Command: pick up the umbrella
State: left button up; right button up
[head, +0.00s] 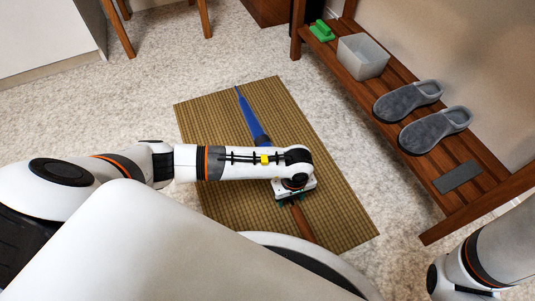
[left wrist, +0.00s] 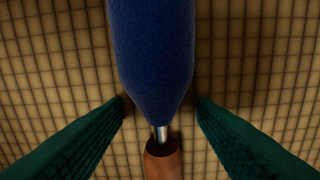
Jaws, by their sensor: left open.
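The umbrella (head: 252,115) is blue, closed, and lies on the tan woven mat (head: 210,121). Its brown handle (head: 303,225) points toward the bottom of the head view, and my left arm covers its middle. My left gripper (head: 290,198) is over the umbrella near the handle. In the left wrist view the open green fingers (left wrist: 160,108) stand on either side of the umbrella (left wrist: 152,50), around the end of the blue cloth and the short metal shaft. A gap shows between each finger and the umbrella. My right gripper is out of the head view.
A wooden bench (head: 350,92) stands to the right of the mat. Pale carpet (head: 150,100) is clear to the left.

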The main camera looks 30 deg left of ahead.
pick_arm(q)
grip_shut()
jog(key=shift+r, duration=0.1)
